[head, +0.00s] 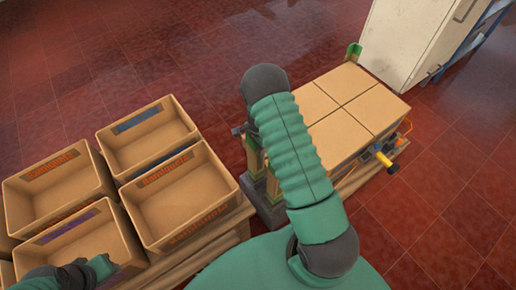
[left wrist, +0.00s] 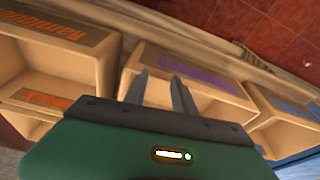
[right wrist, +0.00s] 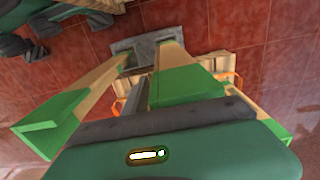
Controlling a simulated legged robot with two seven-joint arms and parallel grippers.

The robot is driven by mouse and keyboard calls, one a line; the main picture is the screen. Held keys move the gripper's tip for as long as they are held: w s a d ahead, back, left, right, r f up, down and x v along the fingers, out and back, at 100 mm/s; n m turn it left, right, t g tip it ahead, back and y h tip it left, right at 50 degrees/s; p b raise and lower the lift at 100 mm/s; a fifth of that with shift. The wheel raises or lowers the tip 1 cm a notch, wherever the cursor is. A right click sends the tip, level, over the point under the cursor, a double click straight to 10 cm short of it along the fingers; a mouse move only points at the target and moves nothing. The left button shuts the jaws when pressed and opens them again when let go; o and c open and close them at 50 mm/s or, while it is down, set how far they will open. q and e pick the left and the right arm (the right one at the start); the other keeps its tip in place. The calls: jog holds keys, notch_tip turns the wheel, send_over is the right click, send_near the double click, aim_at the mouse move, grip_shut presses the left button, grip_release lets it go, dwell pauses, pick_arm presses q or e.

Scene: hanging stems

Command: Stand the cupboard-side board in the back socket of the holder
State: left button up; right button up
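A grey holder (right wrist: 145,48) stands on the floor under my right gripper (right wrist: 158,100); its base also shows in the head view (head: 264,205). Two wooden boards with green ends rise toward the right wrist camera: one leans to the left (right wrist: 105,75), the other (right wrist: 172,58) stands just in front of the gripper. I cannot tell which is the cupboard-side board, nor make out the sockets. One right finger is visible beside the nearer board; the other is hidden, so its grip is unclear. My left gripper (left wrist: 161,90) is open and empty above the bins; it also shows in the head view (head: 75,275).
Several tan bins (head: 187,192) fill the left. Brown cartons (head: 345,108) stand right of my right arm, with a green piece (head: 354,50) behind them. A white cupboard (head: 408,40) is at the upper right. Red tiled floor is open at the top and right.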

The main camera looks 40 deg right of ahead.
notch_tip(320, 180, up, 17)
jog(key=p, duration=0.3)
jog(key=shift+p, duration=0.4)
jog(key=s+a+r+n+t+p, duration=0.1)
jog(key=s+a+r+n+p, duration=0.4)
jog(key=a+r+n, duration=0.4)
jog(key=s+a+r+n+t+p, duration=0.1)
jog(key=s+a+r+n+p, duration=0.5)
jog(key=a+r+n, duration=0.4)
jog(key=shift+s+a+r+t+p, duration=0.25)
jog(key=shift+s+a+t+p, duration=0.05)
jog(key=shift+s, duration=0.05)
jog(key=shift+a, duration=0.25)
jog(key=shift+d, duration=0.1)
